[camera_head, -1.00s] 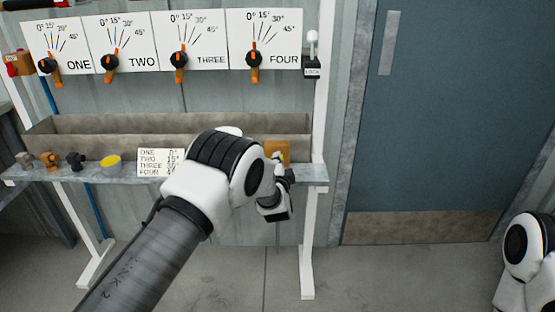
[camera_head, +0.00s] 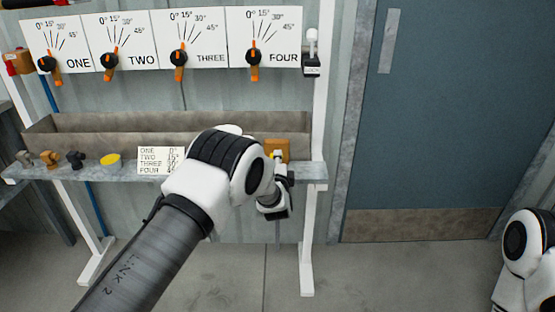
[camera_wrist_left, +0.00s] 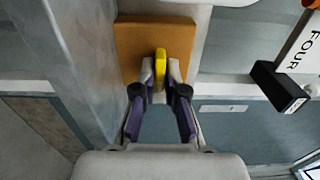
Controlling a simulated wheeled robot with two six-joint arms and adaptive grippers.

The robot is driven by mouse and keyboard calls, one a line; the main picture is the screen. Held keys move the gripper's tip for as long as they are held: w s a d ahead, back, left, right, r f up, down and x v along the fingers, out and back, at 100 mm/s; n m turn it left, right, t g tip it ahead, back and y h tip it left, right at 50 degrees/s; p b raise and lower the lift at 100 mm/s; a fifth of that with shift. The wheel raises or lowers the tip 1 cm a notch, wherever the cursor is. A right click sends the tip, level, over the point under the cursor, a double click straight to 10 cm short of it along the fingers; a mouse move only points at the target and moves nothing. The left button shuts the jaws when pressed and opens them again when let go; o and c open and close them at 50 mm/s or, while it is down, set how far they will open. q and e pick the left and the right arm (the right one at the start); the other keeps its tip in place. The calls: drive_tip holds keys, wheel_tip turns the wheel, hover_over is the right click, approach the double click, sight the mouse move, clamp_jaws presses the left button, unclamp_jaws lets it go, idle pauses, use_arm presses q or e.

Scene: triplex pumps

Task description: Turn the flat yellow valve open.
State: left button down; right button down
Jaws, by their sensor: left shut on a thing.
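The flat yellow valve (camera_wrist_left: 160,62) shows in the left wrist view as a narrow yellow handle in front of an orange-brown square block (camera_wrist_left: 128,48). My left gripper (camera_wrist_left: 160,78) is shut on the valve, one finger on each side of it. In the head view the same block (camera_head: 277,145) stands at the right end of the grey shelf, and my left gripper (camera_head: 278,160) reaches it. The yellow handle is hidden there by my gripper. My right gripper is outside the frames.
Several dials with orange pointers hang above, including dial FOUR (camera_head: 254,58). A black lock box (camera_head: 312,66) is on the right post. A note card (camera_head: 160,161) and a yellow round knob (camera_head: 110,162) sit on the shelf (camera_head: 232,178). A blue door (camera_head: 455,120) is at right.

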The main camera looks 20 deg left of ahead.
use_arm(q)
drive_tip(key=c, duration=1.2)
unclamp_jaws()
drive_tip(key=shift+c, duration=0.2)
drive_tip(key=v, duration=1.2)
